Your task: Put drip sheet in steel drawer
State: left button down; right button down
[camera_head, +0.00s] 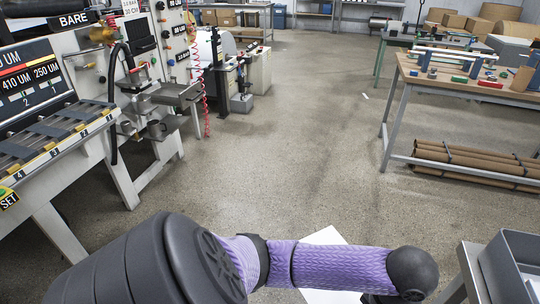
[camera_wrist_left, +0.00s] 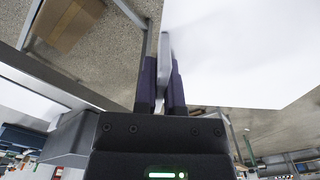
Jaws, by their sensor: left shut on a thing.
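My left gripper (camera_wrist_left: 163,82) is shut on the edge of a large white sheet, the drip sheet (camera_wrist_left: 240,50), in the left wrist view. The sheet spreads up and to the right of the fingers there. In the head view, part of the drip sheet (camera_head: 323,237) shows behind my purple left forearm, and the gripper is mostly hidden below the arm. A grey open-topped box (camera_head: 492,262), possibly the steel drawer, is at the lower right, to the right of my arm and partly cut off. My right gripper is not in view.
A control bench (camera_head: 62,140) with gauges stands at the left. A wooden-topped table (camera_head: 440,82) with tools and brown rolls on its lower shelf (camera_head: 475,163) stands at the right. The concrete floor (camera_head: 270,130) between them is clear.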

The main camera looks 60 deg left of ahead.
aim_at(170, 93)
jog(key=i+j+u, duration=0.15)
jog(key=j+u, duration=0.3)
jog(key=i+j+u, duration=0.25)
jog(key=j+u, duration=0.2)
jog(key=i+j+u, duration=0.3)
jog(key=j+u, duration=0.15)
jog(key=i+j+u, duration=0.3)
jog(key=u, duration=0.15)
jog(key=i+j+u, duration=0.25)
jog(key=i+u, duration=0.5)
jog(key=u, duration=0.2)
jog(key=i+l, duration=0.1)
jog(key=i, duration=1.65)
jog(key=i+l, duration=0.15)
jog(key=i, duration=0.7)
